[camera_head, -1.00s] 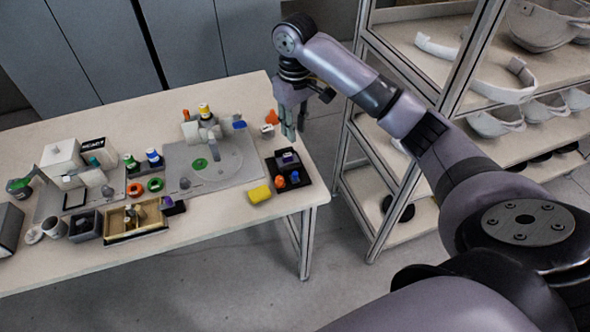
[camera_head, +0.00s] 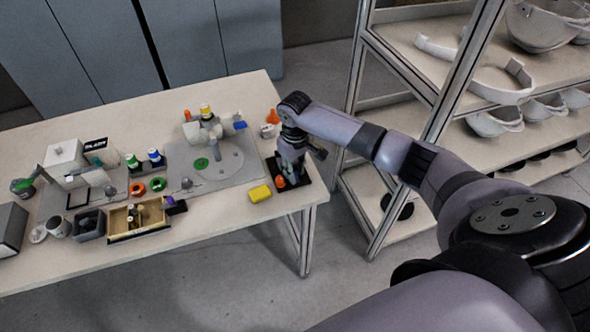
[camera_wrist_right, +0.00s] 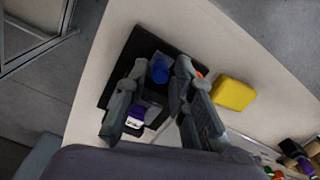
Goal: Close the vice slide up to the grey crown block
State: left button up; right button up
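A black base (camera_head: 311,194) sits at the table's right end and also shows in the wrist view (camera_wrist_right: 112,62). On it are a blue round part (camera_wrist_right: 160,70), a grey block-like part (camera_wrist_right: 152,112), a purple part with a white label (camera_wrist_right: 135,118) and an orange part (camera_head: 280,182). I cannot tell surely which is the vice slide and which the crown block. My right gripper (camera_head: 289,178) is low over this base, fingers pointing down. In the wrist view its fingers (camera_wrist_right: 161,64) are apart, with the blue part seen between their tips. Contact is unclear. My left gripper is not visible.
A yellow block (camera_head: 260,193) lies left of the base. A grey plate (camera_head: 227,172) with a fixture is further left. A wooden tray (camera_head: 155,229) is left. A shelf rack (camera_head: 385,185) stands close right of the table.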

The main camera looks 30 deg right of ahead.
jog(key=shift+f, duration=0.3)
jog(key=shift+c, duration=0.5)
grip_shut()
jog(key=shift+r, duration=0.1)
